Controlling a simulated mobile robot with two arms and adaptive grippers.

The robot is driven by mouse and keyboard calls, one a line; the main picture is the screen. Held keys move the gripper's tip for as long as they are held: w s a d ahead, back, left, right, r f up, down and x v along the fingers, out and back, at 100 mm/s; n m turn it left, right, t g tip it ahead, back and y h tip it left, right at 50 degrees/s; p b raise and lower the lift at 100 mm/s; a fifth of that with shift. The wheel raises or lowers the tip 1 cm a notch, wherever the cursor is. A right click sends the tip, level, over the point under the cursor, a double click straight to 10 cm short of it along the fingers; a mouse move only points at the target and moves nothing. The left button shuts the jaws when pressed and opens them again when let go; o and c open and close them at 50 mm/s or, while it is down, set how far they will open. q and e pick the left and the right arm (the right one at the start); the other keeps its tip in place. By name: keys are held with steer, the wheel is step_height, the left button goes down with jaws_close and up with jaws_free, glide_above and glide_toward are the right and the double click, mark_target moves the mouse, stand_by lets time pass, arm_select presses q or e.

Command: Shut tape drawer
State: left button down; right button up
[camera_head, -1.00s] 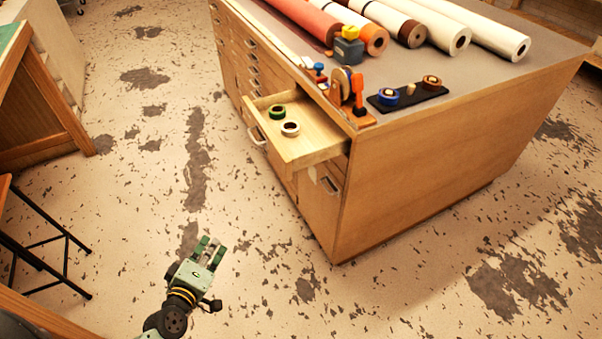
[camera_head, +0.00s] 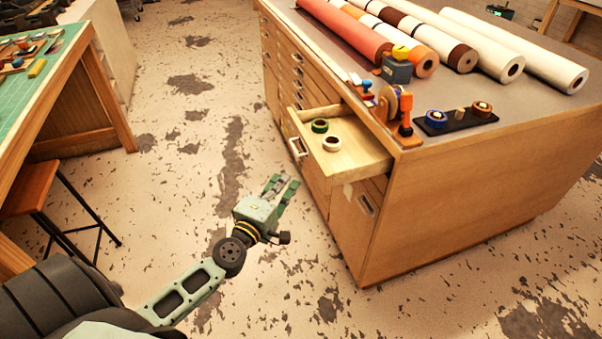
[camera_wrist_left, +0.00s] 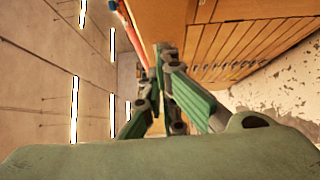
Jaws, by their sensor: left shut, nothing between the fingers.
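The tape drawer (camera_head: 355,158) is pulled out from the upper left front of the wooden cabinet (camera_head: 450,190). A green tape roll (camera_head: 320,126) and a white-and-dark tape roll (camera_head: 332,143) lie inside it. A metal handle (camera_head: 297,147) shows on its front. My left gripper (camera_head: 283,186) is in front of the cabinet, below and short of the drawer, apart from it, with its fingers together and empty. The left wrist view shows the green-padded fingers (camera_wrist_left: 165,115) with cabinet wood beyond them. My right gripper is not in view.
On the cabinet top stand a tape dispenser (camera_head: 397,105), a black tape holder (camera_head: 456,121) and long rolls such as an orange one (camera_head: 345,30). A green-topped workbench (camera_head: 60,80) and a stool (camera_head: 30,188) are at left. Bare floor lies between.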

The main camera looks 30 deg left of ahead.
arm_select(q)
steer(key=shift+w+d+p, duration=0.1)
steer(key=shift+w+d, duration=0.3)
steer(key=shift+w, duration=0.4)
steer(key=shift+w+d+p, duration=0.15)
steer(key=shift+w+d, duration=0.3)
steer(key=shift+w, duration=0.35)
steer(key=shift+w+d+p, duration=0.1)
steer(key=shift+w+d, duration=0.3)
steer(key=shift+w, duration=0.4)
steer(key=shift+d, duration=0.1)
